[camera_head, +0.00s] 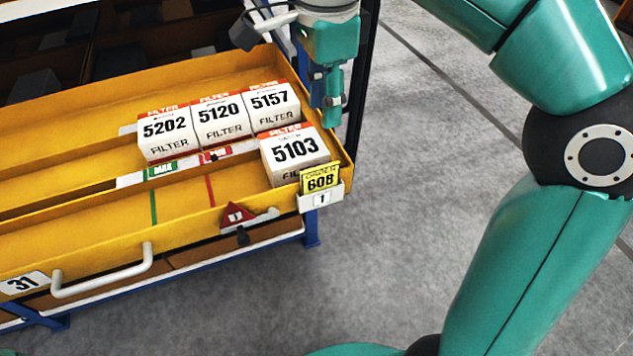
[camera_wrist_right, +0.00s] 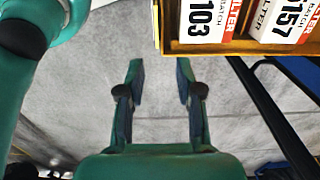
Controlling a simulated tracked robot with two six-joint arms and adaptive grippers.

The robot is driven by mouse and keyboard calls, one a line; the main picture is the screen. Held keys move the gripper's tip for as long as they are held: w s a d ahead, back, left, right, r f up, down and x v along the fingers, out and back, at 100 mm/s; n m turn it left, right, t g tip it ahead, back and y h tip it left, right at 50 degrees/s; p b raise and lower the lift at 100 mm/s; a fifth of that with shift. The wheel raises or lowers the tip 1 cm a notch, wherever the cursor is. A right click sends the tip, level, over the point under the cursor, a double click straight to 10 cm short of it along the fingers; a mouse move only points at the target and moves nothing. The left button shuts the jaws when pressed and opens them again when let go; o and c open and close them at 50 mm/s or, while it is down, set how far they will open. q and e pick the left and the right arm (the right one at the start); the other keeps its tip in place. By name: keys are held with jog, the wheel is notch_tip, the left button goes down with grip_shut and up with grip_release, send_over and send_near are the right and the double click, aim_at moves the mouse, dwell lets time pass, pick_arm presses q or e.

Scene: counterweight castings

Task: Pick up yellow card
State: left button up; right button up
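The yellow card (camera_head: 320,179), marked 608, stands upright in a small white holder (camera_head: 322,199) marked 1. The holder is on the front right corner of the yellow drawer (camera_head: 110,233). My right gripper (camera_head: 333,104) is beyond the drawer's right side in the head view, above and behind the card and apart from it. In the right wrist view my right gripper (camera_wrist_right: 160,75) is open, with only floor between its fingers. The card cannot be made out clearly in that view. My left gripper is not in view.
A filter box marked 5103 (camera_head: 295,152) stands just behind the card. Boxes 5202 (camera_head: 166,132), 5120 (camera_head: 220,119) and 5157 (camera_head: 272,104) stand in a row behind it. A red tag (camera_head: 236,215) and a white handle (camera_head: 103,280) are on the drawer front. Floor right of the drawer is clear.

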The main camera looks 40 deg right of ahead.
jog(key=b, duration=0.1)
send_over(323, 166)
notch_tip(323, 166, down, 8)
jog(key=shift+f, duration=2.55)
grip_shut()
